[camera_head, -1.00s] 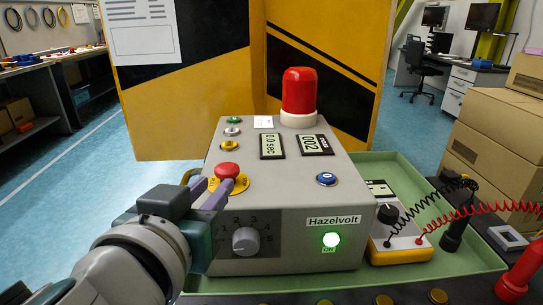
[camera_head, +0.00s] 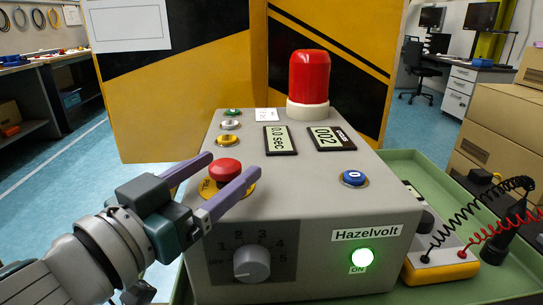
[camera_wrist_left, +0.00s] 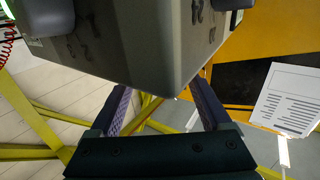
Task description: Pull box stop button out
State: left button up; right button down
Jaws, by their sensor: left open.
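The grey Hazelvolt control box (camera_head: 310,215) has a red mushroom stop button (camera_head: 225,169) on a yellow ring (camera_head: 208,189) at its top left. My left gripper (camera_head: 233,168) is open, with one purple finger on each side of the button in the head view. Whether either finger touches the button cannot be told. My right gripper is not in view.
The box top also carries a red lamp (camera_head: 309,78), two small displays (camera_head: 280,140), a blue button (camera_head: 353,178) and several small buttons along its left edge. A green light (camera_head: 362,257) and a knob (camera_head: 252,264) are on the front. A yellow meter (camera_head: 440,268) stands at right.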

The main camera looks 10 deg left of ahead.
pick_arm(q)
jog(key=shift+w+d, duration=0.2)
jog(key=shift+w, duration=0.5)
grip_shut()
dwell(0.6)
